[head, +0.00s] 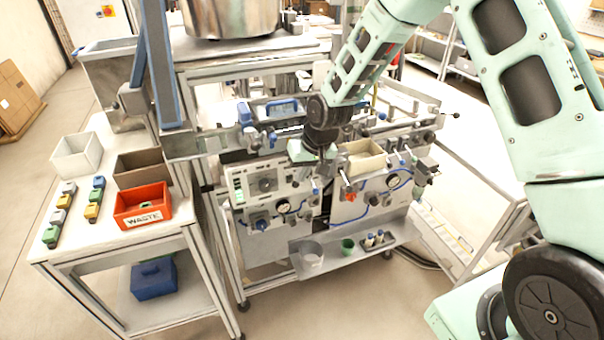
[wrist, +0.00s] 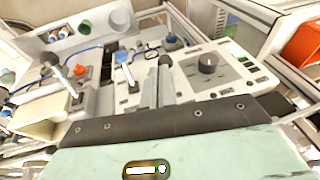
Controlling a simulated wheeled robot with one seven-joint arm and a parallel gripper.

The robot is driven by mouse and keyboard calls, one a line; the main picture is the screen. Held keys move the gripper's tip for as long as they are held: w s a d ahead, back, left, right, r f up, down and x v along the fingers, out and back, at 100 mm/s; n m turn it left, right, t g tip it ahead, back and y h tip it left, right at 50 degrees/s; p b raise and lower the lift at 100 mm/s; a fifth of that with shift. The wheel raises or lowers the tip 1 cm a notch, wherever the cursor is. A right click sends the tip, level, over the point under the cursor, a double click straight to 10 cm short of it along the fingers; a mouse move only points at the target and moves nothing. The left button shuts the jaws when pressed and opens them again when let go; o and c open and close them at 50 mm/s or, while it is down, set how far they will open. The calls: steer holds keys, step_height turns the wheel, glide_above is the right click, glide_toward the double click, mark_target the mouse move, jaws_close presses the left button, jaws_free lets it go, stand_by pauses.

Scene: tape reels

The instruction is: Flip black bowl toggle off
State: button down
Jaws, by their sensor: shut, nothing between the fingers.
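My gripper (head: 322,168) is over the right part of the white control panel (head: 248,203) in the head view. In the wrist view my gripper (wrist: 158,78) is shut and empty, its fingers reaching toward the panel's edge. A small dark-capped lever (wrist: 165,60) shows right at the fingertips; whether they touch it is unclear. It may be the black bowl toggle, but no label is readable. A blue-capped lever (wrist: 121,57) and a metal lever (wrist: 62,76) stand to the left. A black dial (wrist: 207,63) sits on the white panel. My gripper hides part of the panel.
A cream bin (head: 364,164) stands right of my gripper, close to it. A shelf (head: 345,251) with cups is below. The red waste bin (head: 143,205) is on the left table.

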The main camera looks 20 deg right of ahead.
steer(key=shift+s+f+b, duration=0.25)
steer(key=shift+f+b, duration=0.25)
steer(key=shift+b, duration=0.55)
steer(key=f+t+b, duration=0.1)
steer(key=t+b, duration=0.1)
steer(key=b, duration=0.2)
steer(key=s+f+t+b, duration=0.1)
steer(key=t+b, duration=0.1)
steer(key=b, duration=0.1)
steer(key=shift+s+b, duration=0.15)
steer(key=shift+b, duration=0.25)
steer(key=shift+r+p, duration=0.6)
steer(key=shift+r, duration=0.15)
